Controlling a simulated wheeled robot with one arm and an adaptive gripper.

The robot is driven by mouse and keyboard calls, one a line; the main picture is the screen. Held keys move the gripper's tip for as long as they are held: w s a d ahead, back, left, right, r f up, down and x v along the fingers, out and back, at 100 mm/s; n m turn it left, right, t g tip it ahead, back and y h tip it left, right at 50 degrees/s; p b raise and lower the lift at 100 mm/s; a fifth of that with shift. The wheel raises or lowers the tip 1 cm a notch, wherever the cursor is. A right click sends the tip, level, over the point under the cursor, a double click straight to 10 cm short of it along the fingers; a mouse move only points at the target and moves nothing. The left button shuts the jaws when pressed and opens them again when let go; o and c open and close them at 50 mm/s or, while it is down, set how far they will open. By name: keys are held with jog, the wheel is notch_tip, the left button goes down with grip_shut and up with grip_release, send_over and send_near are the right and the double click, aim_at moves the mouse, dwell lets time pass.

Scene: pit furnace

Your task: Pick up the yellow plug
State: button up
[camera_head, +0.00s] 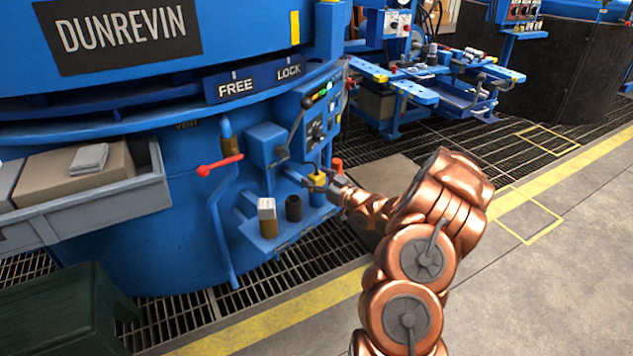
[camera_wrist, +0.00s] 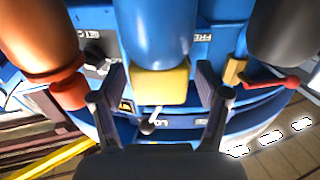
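The yellow plug (camera_head: 317,180) sits on the blue furnace's side shelf, beside the control box. In the wrist view a yellow block (camera_wrist: 160,84), seemingly this plug, shows between my fingers, with a blue cylinder against it and a thin pin with a dark knob in front. My gripper (camera_head: 332,183) reaches in from the right at the plug. Its fingers also show in the wrist view (camera_wrist: 162,80), spread on either side of the yellow block with a gap on each side. It looks open and empty. The head view hides most of the fingers.
A pale-topped block (camera_head: 267,217) and a dark cylinder (camera_head: 294,208) stand on the shelf left of the plug. An orange part (camera_head: 337,164) is close behind my gripper. A red-ended lever (camera_head: 220,165) sticks out at left. Open floor (camera_head: 560,270) lies to the right.

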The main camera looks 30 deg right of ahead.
jog(key=c, duration=1.1)
jog(key=shift+c, duration=0.2)
jog(key=shift+r, duration=0.1)
